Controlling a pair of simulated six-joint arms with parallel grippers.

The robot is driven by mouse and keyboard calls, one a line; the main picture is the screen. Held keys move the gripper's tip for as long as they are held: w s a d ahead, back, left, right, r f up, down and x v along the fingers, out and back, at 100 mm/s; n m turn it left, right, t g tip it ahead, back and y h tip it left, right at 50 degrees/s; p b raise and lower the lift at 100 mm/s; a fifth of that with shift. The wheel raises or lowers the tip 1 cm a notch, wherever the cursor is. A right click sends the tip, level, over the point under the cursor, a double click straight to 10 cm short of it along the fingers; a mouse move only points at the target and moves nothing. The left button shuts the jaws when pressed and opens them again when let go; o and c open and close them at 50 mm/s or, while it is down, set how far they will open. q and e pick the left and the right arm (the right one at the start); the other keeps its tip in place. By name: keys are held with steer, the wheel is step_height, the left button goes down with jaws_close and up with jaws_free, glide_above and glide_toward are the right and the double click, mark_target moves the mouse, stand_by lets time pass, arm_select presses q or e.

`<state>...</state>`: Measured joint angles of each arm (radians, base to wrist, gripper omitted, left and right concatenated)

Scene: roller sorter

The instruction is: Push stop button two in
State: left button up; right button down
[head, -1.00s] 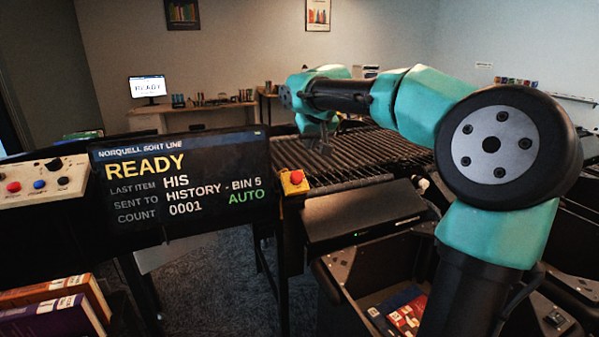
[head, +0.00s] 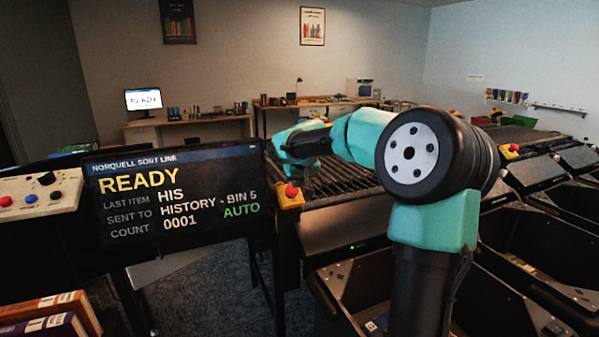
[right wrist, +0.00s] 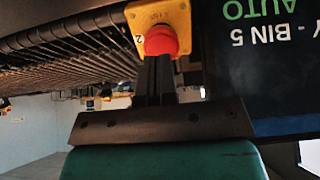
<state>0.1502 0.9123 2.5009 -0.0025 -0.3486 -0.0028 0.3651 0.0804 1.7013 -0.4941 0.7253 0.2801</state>
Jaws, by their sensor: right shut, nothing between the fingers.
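Stop button two is a red knob (head: 291,190) on a yellow box (head: 288,203) at the near end of the roller line, just right of the display. In the right wrist view the red knob (right wrist: 160,40) sits on a yellow plate (right wrist: 171,16) marked with a 2. My right gripper (head: 304,180) is shut and empty, its fingers close beside the knob. In the right wrist view the fingertips (right wrist: 156,58) overlap the knob's edge; I cannot tell whether they touch it, or how far in it is. My left gripper is not in view.
The display (head: 180,197) reads READY and AUTO, close left of the button. The roller line (head: 345,180) runs behind my gripper. A control panel (head: 38,195) and books (head: 45,312) are at left. Another stop button (head: 513,148) is at right, among dark bins.

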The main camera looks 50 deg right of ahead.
mark_target(293, 190)
steer(key=shift+x, duration=1.1)
steer(key=shift+w, duration=0.1)
steer(key=shift+x, duration=0.95)
steer(key=v, duration=1.5)
